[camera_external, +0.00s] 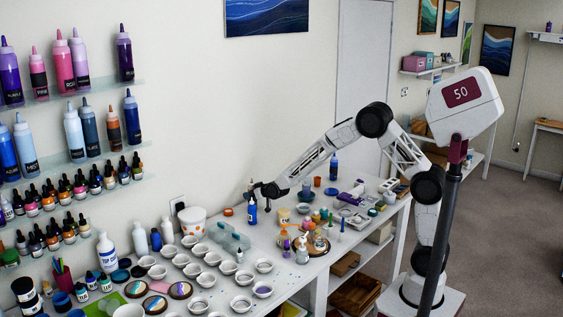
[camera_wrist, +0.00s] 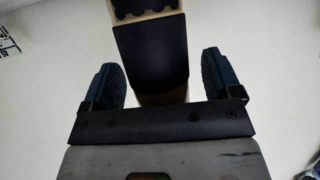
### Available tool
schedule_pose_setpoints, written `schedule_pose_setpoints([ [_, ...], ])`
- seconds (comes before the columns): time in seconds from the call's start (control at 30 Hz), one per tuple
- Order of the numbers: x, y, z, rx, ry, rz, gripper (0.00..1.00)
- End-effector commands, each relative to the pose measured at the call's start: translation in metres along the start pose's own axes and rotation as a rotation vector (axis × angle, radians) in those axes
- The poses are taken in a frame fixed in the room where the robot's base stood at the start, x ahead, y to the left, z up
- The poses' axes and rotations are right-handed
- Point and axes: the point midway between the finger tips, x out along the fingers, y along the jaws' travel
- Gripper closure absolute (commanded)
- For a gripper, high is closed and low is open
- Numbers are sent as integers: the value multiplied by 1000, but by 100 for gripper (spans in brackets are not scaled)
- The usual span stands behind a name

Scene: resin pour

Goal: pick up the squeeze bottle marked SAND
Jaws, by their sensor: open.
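My gripper (camera_external: 263,188) is at the end of my outstretched arm, above the far side of the table near the wall. In the wrist view my gripper (camera_wrist: 161,75) is open, with one dark ridged finger on each side. A tan thing with a large black panel (camera_wrist: 150,52) shows between and beyond the fingers; no lettering is readable on it. I cannot tell whether it is the SAND bottle or how far away it is. No SAND label is readable in the external view. A blue bottle (camera_external: 252,210) stands just below my gripper.
Wall shelves at left hold squeeze bottles, including a brown one (camera_external: 113,129), and small dropper bottles. Many white cups (camera_external: 212,258) crowd the table's near part. A spotted tub (camera_external: 192,221) stands by the wall.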

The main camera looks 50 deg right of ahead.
Motion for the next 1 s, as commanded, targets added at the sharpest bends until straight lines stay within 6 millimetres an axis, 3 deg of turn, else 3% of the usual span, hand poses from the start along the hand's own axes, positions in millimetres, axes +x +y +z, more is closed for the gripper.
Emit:
schedule_pose_setpoints([
  [0.4,0,0,0,0,0,0,17],
  [0.77,0,0,0,0,0,0,72],
  [1.0,0,0,0,0,1,0,76],
])
